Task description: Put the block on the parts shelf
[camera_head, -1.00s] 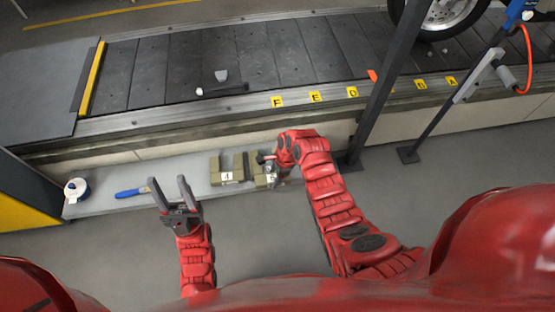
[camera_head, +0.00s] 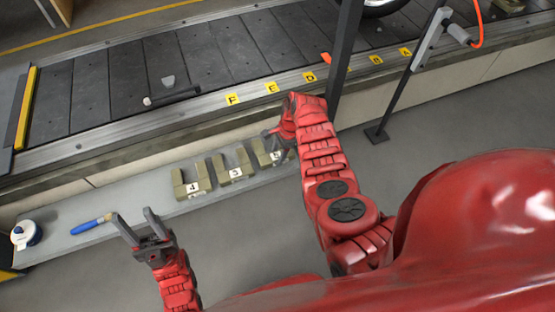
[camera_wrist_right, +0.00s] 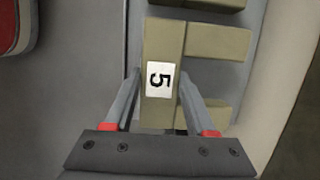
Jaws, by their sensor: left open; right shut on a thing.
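The block in my right gripper is olive and U-shaped, with a white label reading 5 in the right wrist view (camera_wrist_right: 160,45). The right gripper (camera_wrist_right: 161,78) is shut on one bar of it, a finger on each side. In the head view this gripper (camera_head: 274,136) is at the right end of a row of blocks, and the held block (camera_head: 264,154) is partly hidden. It is over or on the grey parts shelf (camera_head: 150,203); I cannot tell whether it touches. My left gripper (camera_head: 138,222) is open and empty, in front of the shelf.
Similar blocks on the shelf are block 4 (camera_head: 182,190) and a middle one (camera_head: 222,174). A blue-handled brush (camera_head: 88,226) and a tape roll (camera_head: 26,236) are further left. The conveyor (camera_head: 205,55) runs behind, with a dark post (camera_head: 345,50) near my right arm.

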